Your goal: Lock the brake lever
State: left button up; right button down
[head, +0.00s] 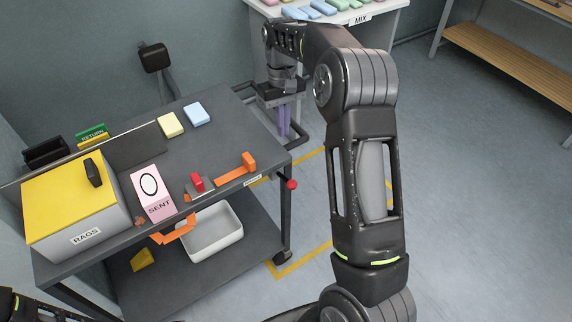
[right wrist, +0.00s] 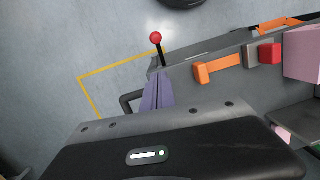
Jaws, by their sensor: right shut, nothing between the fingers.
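A lever with a red ball knob (head: 292,185) sticks out at the front right corner of the grey cart (head: 240,120). In the right wrist view its red ball (right wrist: 156,37) sits on a black stalk, just beyond the fingertips in the picture. My right gripper (head: 284,132) is beyond the cart's right end, fingers pointing down, shut and empty. Its purple fingers also show in the right wrist view (right wrist: 157,84). In the head view it is apart from the lever. My left gripper is not in view; only a bit of dark arm shows at the lower left corner.
On the cart stand a yellow-topped RAGS box (head: 75,215), a pink SENT box (head: 152,194), a red part (head: 197,182) on a metal plate, and an orange handle (head: 236,170). A white bin (head: 212,235) sits on the lower shelf. Floor right of the cart is clear.

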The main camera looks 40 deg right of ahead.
jog(key=shift+f, duration=0.1)
jog(key=p, duration=0.2)
send_near(289, 180)
notch_tip(289, 180, down, 4)
jog(key=w, duration=0.3)
jog(key=s+f+p, duration=0.1)
jog(key=s+f, duration=0.1)
jog(key=shift+s, duration=0.35)
jog(key=shift+s+f, duration=0.25)
jog(key=shift+f, duration=0.1)
